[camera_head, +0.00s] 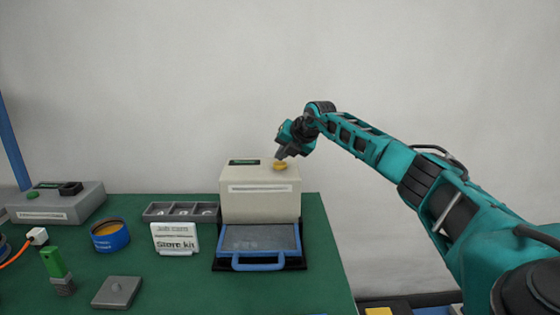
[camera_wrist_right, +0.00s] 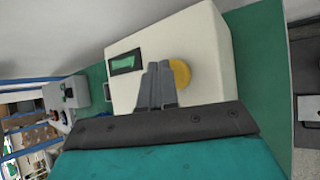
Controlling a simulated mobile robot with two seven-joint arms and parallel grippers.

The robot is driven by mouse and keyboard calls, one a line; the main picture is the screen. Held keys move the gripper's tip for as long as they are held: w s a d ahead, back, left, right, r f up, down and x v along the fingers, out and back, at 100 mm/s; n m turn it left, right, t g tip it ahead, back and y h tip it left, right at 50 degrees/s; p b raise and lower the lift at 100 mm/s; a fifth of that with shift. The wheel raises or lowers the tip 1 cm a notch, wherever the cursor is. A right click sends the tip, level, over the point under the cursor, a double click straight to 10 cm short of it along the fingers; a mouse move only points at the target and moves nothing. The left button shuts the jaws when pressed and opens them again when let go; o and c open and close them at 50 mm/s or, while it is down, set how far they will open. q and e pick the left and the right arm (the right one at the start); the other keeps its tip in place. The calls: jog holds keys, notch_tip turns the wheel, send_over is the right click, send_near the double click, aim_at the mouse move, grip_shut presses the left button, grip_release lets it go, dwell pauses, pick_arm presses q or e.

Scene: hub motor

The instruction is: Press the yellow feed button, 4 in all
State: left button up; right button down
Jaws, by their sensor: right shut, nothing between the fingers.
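The yellow feed button (camera_head: 280,166) sits on the top of a beige box-shaped machine (camera_head: 260,205), toward its right side. My right gripper (camera_head: 279,156) is shut and empty, with its fingertips just above or at the button. In the right wrist view the closed fingers (camera_wrist_right: 158,72) lie beside the yellow button (camera_wrist_right: 180,73) and cover part of its edge. I cannot tell whether they touch it. A small dark display (camera_head: 244,162) is on the machine's top left. My left gripper is not in view.
A blue-handled tray (camera_head: 260,240) stands at the machine's front. To the left are a "Store kit" sign (camera_head: 175,238), a grey compartment tray (camera_head: 181,211), a blue round tin (camera_head: 110,236) and a green-handled tool (camera_head: 55,265). The green table's right edge is right of the machine.

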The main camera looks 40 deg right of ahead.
aim_at(282, 164)
jog(key=shift+r, duration=0.4)
jog(key=shift+r, duration=0.1)
notch_tip(282, 164, up, 5)
jog(key=p, duration=0.5)
dwell(0.8)
